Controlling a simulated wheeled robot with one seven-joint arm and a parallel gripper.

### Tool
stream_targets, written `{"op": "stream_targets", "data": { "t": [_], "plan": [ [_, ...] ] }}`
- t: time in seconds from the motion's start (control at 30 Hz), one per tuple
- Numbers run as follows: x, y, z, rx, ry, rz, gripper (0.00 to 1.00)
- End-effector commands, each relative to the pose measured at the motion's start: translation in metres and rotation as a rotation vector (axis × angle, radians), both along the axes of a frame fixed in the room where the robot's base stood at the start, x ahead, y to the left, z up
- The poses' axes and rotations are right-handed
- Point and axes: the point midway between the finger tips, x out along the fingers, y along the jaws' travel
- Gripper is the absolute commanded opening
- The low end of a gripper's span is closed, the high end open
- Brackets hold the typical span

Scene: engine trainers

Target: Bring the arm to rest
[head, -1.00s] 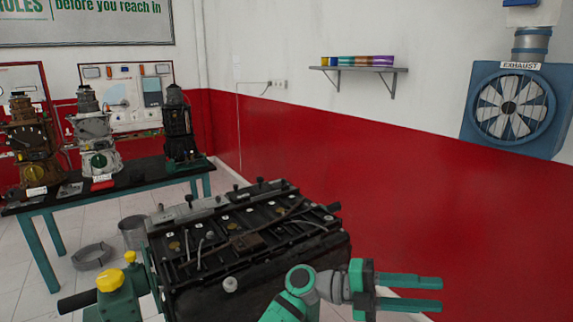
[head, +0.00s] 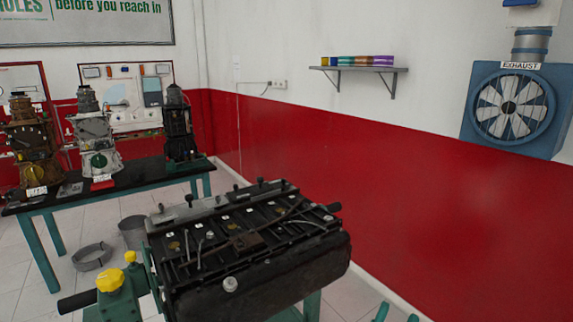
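My gripper (head: 397,315) shows only as two green fingertips at the bottom edge of the head view, right of centre. The tips stand apart with nothing visible between them, so it looks open and empty. The rest of my gripper and arm is below the picture. The black engine block (head: 255,245) on its green stand is left of the fingertips, with a clear gap between.
A yellow knob (head: 109,280) and a black handle are on the stand's left end. A dark table (head: 130,186) with several engine models stands at the left. A wall shelf (head: 357,69) and an exhaust fan (head: 510,106) hang above the red wall.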

Motion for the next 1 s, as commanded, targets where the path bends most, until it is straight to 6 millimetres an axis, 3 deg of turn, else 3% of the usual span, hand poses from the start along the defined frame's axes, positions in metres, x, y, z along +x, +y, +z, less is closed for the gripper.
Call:
{"op": "stream_targets", "data": {
  "t": [0.47,0.77,1.0],
  "plan": [
    [-0.050,0.066,-0.116,-0.171,0.465,0.182,0.34],
    [-0.108,0.105,-0.191,-0.177,0.762,0.287,0.34],
    [-0.169,0.137,-0.241,-0.128,0.997,0.363,0.34]
  ]
}}
